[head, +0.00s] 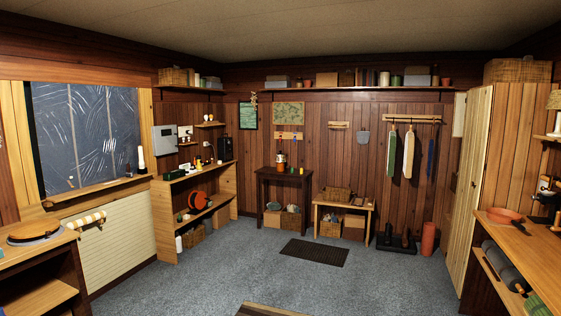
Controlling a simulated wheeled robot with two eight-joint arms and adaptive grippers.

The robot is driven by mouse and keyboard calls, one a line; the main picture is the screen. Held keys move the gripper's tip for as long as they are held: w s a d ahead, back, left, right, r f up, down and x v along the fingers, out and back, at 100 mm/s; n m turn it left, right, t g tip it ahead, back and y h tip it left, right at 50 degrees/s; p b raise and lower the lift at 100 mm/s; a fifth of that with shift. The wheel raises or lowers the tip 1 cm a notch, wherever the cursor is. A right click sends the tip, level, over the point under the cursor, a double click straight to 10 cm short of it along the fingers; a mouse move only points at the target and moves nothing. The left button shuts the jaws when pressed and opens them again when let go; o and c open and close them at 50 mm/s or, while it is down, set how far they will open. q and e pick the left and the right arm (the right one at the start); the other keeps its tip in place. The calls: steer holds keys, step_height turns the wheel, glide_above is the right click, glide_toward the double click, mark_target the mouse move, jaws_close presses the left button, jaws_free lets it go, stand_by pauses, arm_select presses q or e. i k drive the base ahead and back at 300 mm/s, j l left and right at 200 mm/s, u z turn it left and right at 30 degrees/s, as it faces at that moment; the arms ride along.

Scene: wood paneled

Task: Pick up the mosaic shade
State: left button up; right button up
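I cannot pick out a mosaic shade with certainty. A beige lamp shade (555,100) shows at the right edge, cut off by the frame, on a lamp standing on a wall shelf; no mosaic pattern can be made out on it. A small pale and dark object (281,159) stands on the dark side table (284,173) at the back wall, too small to identify. Neither of my grippers is in view.
Blue-grey carpet (230,262) is open in the middle, with a dark mat (314,252) near the back. A shelf unit (165,215) stands left, a low bench (343,203) at the back, a wooden counter (525,240) at right. A round brown-topped item (35,231) sits on the left counter.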

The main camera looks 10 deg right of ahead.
mark_target(279, 157)
steer(key=i+z, duration=0.35)
steer(key=i, duration=7.75)
